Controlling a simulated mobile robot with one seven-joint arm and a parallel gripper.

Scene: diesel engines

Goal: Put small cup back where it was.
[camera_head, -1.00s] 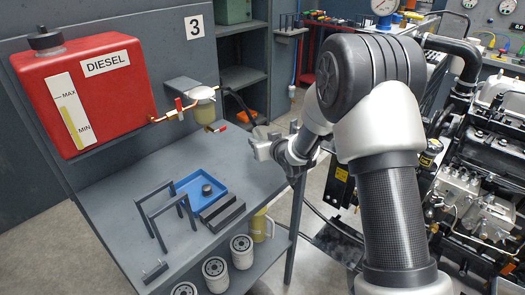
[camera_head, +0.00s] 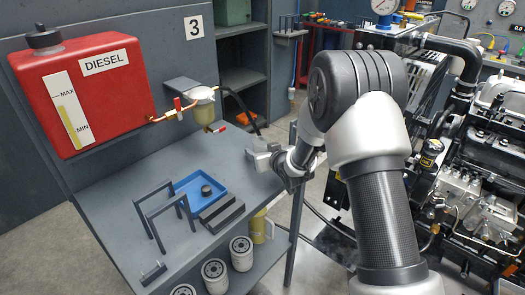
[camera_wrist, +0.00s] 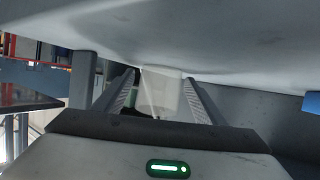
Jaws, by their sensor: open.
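A pale, translucent cup-like thing (camera_wrist: 160,92) shows between the fingers of my gripper (camera_wrist: 158,98) in the wrist view. Its upper part meets a broad pale surface, and I cannot tell whether the fingers touch it. The fingers stand apart in the wrist view, so my gripper is open.
A blue tray (camera_head: 190,184) with a small dark round piece (camera_head: 206,190) lies on the bench, beside a dark frame (camera_head: 150,212) and a dark stepped block (camera_head: 222,212). A red diesel tank (camera_head: 80,90) and fuel filter (camera_head: 203,108) are behind. An engine (camera_head: 485,160) stands right.

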